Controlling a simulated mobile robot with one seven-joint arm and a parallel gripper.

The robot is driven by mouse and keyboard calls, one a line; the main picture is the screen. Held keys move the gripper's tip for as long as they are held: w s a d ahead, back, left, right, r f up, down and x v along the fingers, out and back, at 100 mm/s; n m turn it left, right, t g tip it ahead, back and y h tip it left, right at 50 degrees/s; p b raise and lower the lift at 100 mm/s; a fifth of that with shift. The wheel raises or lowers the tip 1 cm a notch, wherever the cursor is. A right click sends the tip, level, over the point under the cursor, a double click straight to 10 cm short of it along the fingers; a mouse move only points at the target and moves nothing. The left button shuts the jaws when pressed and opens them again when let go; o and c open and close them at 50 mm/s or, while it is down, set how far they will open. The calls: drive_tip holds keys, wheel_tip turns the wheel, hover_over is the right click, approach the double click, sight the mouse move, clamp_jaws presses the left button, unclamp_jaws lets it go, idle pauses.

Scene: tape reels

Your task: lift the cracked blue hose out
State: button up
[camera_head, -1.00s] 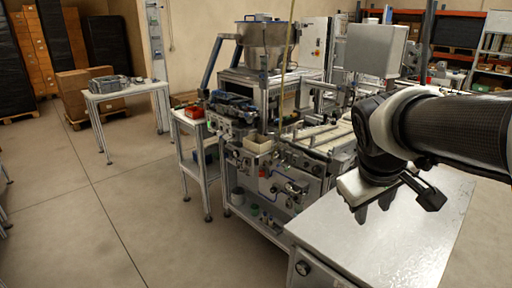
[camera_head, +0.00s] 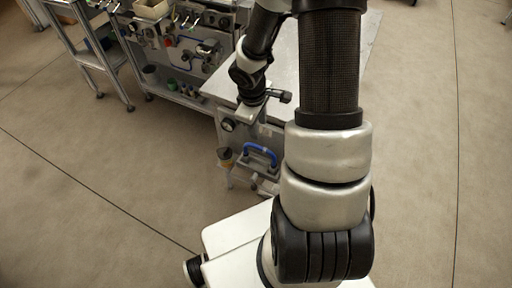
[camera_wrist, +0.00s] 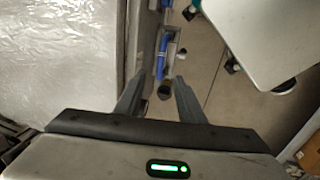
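A blue hose (camera_head: 262,152) shows as a short curved piece at the front end of the metal-topped bench, low beside a grey bracket. In the wrist view the blue hose (camera_wrist: 162,55) runs as a narrow strip just beyond my fingers; no crack can be made out. My gripper (camera_wrist: 157,80) is open, its two dark fingers apart with nothing held between them. In the picture the hose's near end lies close to the gap between the fingertips; the distance in depth cannot be told. In the head view my gripper's fingers are hard to make out above the bench end.
The bench (camera_head: 285,75) has a shiny metal top, with its edge close beside my left finger in the wrist view. A machine with fittings stands at the upper left. Open floor lies left and right.

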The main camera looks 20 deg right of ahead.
sight(261, 147)
drive_tip(key=f+b, duration=0.1)
drive_tip(key=f, duration=0.2)
drive_tip(key=w+d+f+b, duration=0.1)
drive_tip(key=f, duration=0.3)
drive_tip(key=f+b, duration=0.2)
drive_tip(key=f, duration=0.2)
drive_tip(key=shift+w+d+f, duration=0.2)
drive_tip(key=shift+d, duration=0.15)
drive_tip(key=f, duration=0.1)
drive_tip(key=f+b, duration=0.1)
drive_tip(key=f, duration=0.1)
drive_tip(key=f+b, duration=0.1)
drive_tip(key=f, duration=0.1)
drive_tip(key=shift+w+d+f, duration=0.1)
drive_tip(key=shift+w+d, duration=0.15)
drive_tip(key=shift+d, duration=0.05)
clamp_jaws()
